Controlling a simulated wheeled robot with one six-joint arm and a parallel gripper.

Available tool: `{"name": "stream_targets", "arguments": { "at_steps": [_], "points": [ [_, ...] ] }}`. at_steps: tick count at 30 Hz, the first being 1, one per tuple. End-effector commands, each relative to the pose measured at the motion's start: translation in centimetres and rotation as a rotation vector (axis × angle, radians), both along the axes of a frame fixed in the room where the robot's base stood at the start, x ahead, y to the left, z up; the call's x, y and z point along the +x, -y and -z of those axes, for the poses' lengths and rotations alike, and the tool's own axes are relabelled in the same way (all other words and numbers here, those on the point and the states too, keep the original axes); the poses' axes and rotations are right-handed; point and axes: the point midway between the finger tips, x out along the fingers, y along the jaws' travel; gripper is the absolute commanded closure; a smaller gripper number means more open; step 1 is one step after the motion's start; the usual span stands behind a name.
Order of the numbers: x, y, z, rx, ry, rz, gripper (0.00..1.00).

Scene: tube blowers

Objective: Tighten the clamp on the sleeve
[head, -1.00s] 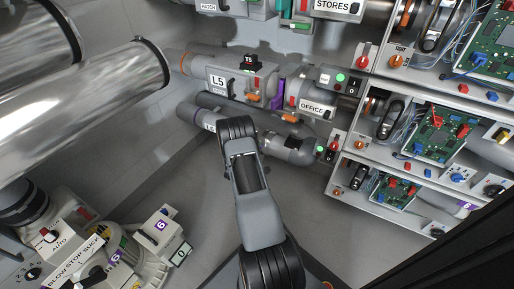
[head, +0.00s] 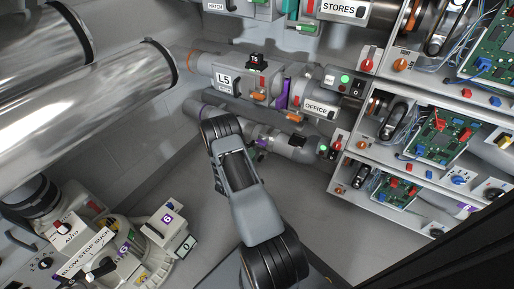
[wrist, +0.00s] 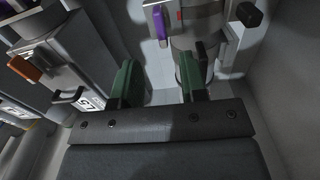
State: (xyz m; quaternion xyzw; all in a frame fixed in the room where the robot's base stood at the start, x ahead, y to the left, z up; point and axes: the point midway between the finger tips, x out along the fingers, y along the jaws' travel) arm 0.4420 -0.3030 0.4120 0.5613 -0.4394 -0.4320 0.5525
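In the wrist view, a grey pipe with ring-like bands (wrist: 205,28), which may be the sleeve, runs down from the top. A purple lever (wrist: 160,24) is at its left and a dark knob (wrist: 248,14) at its right; I cannot tell which part is the clamp. My gripper (wrist: 159,80) shows two green fingers apart, with nothing visible between them. The right finger overlaps the lower pipe in the picture; contact is unclear. In the head view, my arm hides the gripper. A lower pipe (head: 291,151) carries a small purple part (head: 262,143) and a black part (head: 297,139).
An L5 pipe unit (head: 240,72) and an OFFICE unit (head: 318,98) sit above the lower pipe. Open racks with circuit boards (head: 437,138) stand at the right. A BLOW STOP SUCK machine (head: 128,250) is at lower left. Bare floor (head: 330,215) lies right of my arm.

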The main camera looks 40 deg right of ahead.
Motion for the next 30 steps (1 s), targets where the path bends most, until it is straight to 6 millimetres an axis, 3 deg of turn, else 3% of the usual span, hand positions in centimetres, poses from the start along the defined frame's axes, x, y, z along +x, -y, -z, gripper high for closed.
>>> {"name": "stream_targets", "arguments": {
  "at_steps": [3, 10, 30],
  "points": [
    [-0.4, -2.0, -0.1, 0.001, -0.003, -0.004, 0.61],
    [-1.0, -4.2, 0.0, 0.001, 0.000, -0.002, 0.61],
    [-1.1, -4.7, 0.1, 0.001, 0.000, 0.000, 0.61]
  ]
}}
